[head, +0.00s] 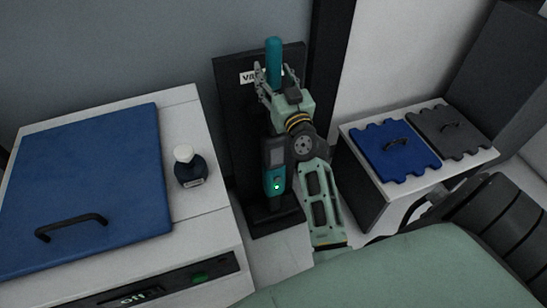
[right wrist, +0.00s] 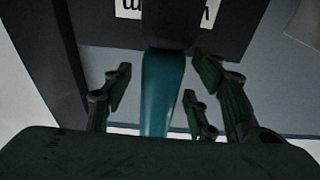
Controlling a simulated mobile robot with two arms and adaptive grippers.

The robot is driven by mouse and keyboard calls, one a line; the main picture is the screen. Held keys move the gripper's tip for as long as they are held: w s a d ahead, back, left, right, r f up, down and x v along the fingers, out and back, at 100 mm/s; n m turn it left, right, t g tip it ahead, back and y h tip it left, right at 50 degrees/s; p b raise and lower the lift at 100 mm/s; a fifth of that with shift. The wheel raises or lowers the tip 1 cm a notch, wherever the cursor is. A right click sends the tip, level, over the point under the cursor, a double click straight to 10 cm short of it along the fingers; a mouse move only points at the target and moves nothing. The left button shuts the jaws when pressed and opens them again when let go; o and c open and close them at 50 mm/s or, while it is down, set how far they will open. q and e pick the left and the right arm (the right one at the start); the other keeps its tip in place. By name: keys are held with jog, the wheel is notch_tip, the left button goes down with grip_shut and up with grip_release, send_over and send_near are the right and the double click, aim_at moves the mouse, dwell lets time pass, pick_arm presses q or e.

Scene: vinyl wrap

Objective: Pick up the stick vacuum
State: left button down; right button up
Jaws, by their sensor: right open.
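The stick vacuum is upright against a black dock (head: 245,130). Its teal top handle (head: 273,52) rises above my right gripper, and its lower teal body with a small green light (head: 275,184) shows below. My right gripper (head: 274,84) is at the upper part of the vacuum, hiding some of it. In the right wrist view the teal handle (right wrist: 163,85) runs between the open fingers of that gripper (right wrist: 160,92), with gaps visible on both sides. The fingers are not closed on it. My left gripper is out of view.
A white cabinet on the left has a blue lid (head: 90,180) with a black handle and a small dark bottle with a white cap (head: 189,168). A low white unit on the right carries a blue panel (head: 392,150) and a grey panel (head: 450,130). A label (head: 248,77) marks the dock.

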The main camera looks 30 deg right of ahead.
jog(key=shift+c, duration=0.3)
grip_shut()
jog(key=shift+w+r, duration=0.1)
jog(key=shift+r, duration=0.2)
